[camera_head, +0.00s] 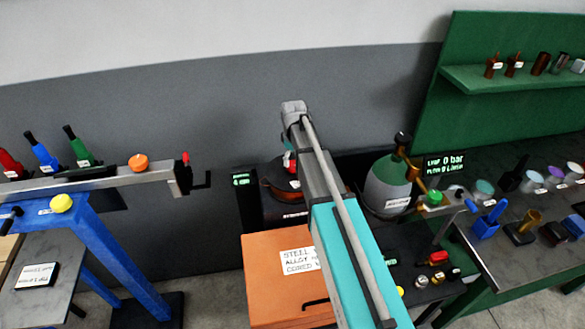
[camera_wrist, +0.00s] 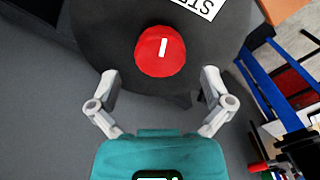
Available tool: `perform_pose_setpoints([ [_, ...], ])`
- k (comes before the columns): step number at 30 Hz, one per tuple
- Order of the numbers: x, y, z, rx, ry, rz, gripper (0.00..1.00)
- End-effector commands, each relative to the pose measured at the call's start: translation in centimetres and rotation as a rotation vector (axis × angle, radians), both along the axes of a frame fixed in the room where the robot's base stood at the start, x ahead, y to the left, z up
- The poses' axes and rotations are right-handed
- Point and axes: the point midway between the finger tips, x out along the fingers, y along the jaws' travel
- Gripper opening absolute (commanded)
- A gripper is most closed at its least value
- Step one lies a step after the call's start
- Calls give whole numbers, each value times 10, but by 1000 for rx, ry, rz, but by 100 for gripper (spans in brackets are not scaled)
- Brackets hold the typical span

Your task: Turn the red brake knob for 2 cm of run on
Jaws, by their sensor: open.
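The red brake knob (camera_wrist: 160,51) is round with a white line mark that stands nearly upright in the wrist view. It sits on a dark round housing (camera_wrist: 105,30). My gripper (camera_wrist: 160,79) is open, with its two light grey fingertips apart on either side, just below the knob's middle in the picture. No contact with the knob shows. In the head view my arm hides most of this spot; the dark housing (camera_head: 277,187) shows behind it. A small black display (camera_head: 241,180) beside it has green text in cm, too small to read surely.
An orange cabinet (camera_head: 275,270) with a white label stands in front of the housing. A blue stand (camera_head: 125,255) with a grey beam (camera_head: 110,181) is at left.

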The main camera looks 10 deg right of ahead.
Motion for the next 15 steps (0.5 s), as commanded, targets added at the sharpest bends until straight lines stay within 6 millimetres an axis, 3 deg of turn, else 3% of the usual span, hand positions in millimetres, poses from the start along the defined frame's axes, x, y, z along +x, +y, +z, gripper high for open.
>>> perform_pose_setpoints([
  [6,0,0,-18,0,0,0,100],
  [15,0,1,-24,0,0,1,100],
])
